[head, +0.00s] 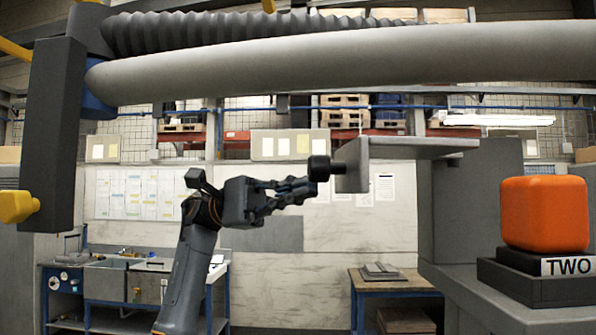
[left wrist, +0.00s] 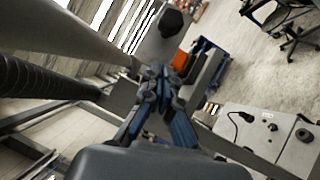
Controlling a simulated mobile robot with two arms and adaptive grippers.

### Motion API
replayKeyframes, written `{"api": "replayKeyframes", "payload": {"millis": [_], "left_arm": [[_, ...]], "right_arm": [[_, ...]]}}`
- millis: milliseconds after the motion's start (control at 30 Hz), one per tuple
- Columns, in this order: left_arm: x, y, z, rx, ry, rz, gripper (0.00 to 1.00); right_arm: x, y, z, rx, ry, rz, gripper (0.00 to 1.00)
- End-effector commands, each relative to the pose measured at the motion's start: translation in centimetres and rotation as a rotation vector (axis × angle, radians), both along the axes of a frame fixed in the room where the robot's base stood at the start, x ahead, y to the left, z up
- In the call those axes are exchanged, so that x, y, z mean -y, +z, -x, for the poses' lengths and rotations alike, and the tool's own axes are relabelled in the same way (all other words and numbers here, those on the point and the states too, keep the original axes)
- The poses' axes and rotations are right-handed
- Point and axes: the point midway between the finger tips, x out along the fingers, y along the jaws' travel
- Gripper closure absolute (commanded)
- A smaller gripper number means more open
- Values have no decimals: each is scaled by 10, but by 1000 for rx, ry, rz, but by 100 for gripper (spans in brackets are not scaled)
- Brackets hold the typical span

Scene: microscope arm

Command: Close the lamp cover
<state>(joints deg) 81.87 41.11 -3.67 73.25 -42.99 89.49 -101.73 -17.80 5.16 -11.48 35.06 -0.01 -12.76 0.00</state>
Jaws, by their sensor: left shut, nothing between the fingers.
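The grey angled plate that looks like the lamp cover (head: 352,166) stands right of centre in the head view, with a flat ledge reaching right. A black round knob (head: 319,168) sticks out of its left side; the knob also shows near the top of the left wrist view (left wrist: 171,23). My left gripper (head: 312,188) is shut and empty, its tips just below and beside the knob. It also shows in the left wrist view (left wrist: 163,76). I cannot tell whether the tips touch the knob or plate. My right gripper is in neither view.
A thick grey tube (head: 340,62) and a ribbed black hose (head: 220,32) run across above my left arm. A dark upright block (head: 55,130) with a yellow knob (head: 17,206) hangs at left. An orange block (head: 545,213) sits on a black base at right.

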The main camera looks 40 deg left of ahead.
Motion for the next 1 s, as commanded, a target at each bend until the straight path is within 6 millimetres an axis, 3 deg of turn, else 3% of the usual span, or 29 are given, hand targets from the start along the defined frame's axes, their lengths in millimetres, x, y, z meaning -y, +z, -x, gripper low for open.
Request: {"api": "replayKeyframes", "payload": {"millis": [233,467,1000], "left_arm": [[18,9,23,1,0,-1,100],[23,10,29,1,0,0,100],[28,7,36,5,46,-2,100]], "right_arm": [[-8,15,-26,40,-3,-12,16],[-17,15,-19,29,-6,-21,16],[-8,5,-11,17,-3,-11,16]]}}
